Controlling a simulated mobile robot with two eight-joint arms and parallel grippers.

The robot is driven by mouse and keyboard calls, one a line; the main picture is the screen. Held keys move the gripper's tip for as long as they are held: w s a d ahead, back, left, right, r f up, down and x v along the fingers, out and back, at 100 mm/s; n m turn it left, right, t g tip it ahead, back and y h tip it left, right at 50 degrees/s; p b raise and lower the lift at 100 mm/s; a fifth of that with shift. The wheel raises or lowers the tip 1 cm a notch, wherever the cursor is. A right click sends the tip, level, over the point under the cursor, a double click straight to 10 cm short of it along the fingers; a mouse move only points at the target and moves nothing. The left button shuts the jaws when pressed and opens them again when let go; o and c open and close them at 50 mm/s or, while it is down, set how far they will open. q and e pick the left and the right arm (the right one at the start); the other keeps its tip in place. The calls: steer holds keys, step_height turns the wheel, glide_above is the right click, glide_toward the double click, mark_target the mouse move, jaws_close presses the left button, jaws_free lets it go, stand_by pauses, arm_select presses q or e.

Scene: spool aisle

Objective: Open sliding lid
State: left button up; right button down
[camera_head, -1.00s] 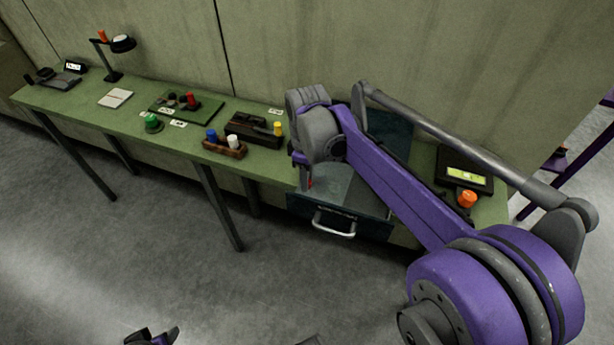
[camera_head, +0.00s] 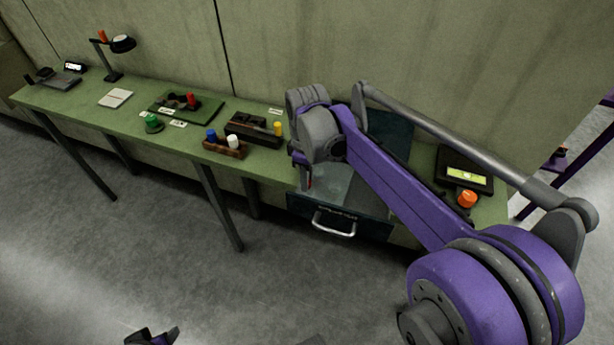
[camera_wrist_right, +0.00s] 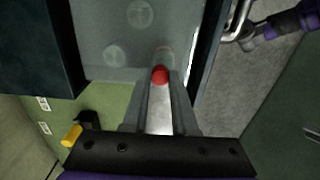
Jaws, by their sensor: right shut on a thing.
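A grey, see-through-looking sliding lid (camera_head: 338,188) lies flat on a dark teal box at the right part of the green table. It also fills the top middle of the right wrist view (camera_wrist_right: 130,35), with faint round shapes on it. My right gripper (camera_head: 305,180) reaches down at the lid's left end, partly hidden by its own wrist. In the right wrist view its fingers (camera_wrist_right: 160,78) are shut on a red knob (camera_wrist_right: 160,74). My left gripper (camera_head: 152,335) shows only in part at the bottom edge, low and away from the table; its jaw state is unclear.
The box's dark front (camera_head: 318,210) carries a silver bar handle (camera_head: 334,229). Left of it stand a wooden holder with pegs (camera_head: 225,147) and a black block with a yellow peg (camera_head: 255,130). A device with a lit screen (camera_head: 465,172) and orange button is right.

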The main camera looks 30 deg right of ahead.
steer(key=s+d, duration=0.3)
steer(key=s+d+p, duration=0.1)
steer(key=s+d, duration=0.2)
steer(key=s, duration=0.1)
steer(key=shift+s+d, duration=0.2)
steer(key=shift+s, duration=0.05)
steer(key=c, duration=0.7)
jaws_free()
steer(key=shift+r, duration=0.1)
step_height(320, 180, up, 11)
steer(key=shift+f+p, duration=0.15)
steer(key=shift+p, duration=0.4)
